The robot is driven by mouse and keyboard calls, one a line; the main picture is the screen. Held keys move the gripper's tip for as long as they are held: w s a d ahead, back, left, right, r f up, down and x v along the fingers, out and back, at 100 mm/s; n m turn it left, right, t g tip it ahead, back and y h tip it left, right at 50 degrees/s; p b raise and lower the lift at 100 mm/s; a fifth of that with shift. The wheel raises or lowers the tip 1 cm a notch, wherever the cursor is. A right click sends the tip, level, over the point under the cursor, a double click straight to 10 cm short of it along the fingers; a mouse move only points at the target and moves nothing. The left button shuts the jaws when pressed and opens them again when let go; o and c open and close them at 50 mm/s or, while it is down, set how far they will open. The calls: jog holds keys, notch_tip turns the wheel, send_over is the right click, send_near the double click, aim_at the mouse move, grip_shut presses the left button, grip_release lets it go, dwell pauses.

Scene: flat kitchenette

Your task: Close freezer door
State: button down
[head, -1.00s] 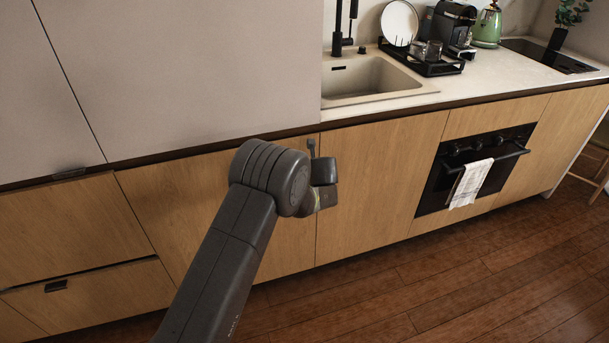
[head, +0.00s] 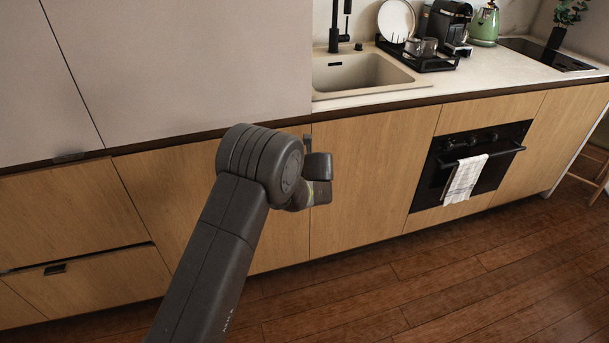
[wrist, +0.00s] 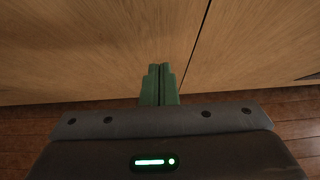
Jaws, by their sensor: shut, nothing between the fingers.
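A wooden lower door panel (head: 172,192) lies behind my arm, and I take it as the freezer door, though nothing marks it as such. It looks flush with the panel to its right, with a thin dark seam between them. The panel also fills much of the wrist view (wrist: 85,50). My gripper (wrist: 160,68) has its green fingers together and empty, pointing at the panel just left of the seam. I cannot tell whether the fingertips touch it. In the head view my arm and wrist hide part of the panel and the fingers.
Tall grey-beige doors (head: 190,70) stand above at the left. Wooden drawers (head: 85,290) are below them. A sink (head: 365,75) and counter run right. An oven (head: 430,185) with a hanging towel (head: 465,180) is further right. The wooden floor (head: 450,275) in front is clear.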

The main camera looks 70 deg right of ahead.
jog(key=v, duration=0.7)
jog(key=shift+a+r, duration=0.25)
jog(key=shift+a, duration=0.05)
jog(key=shift+s, duration=0.1)
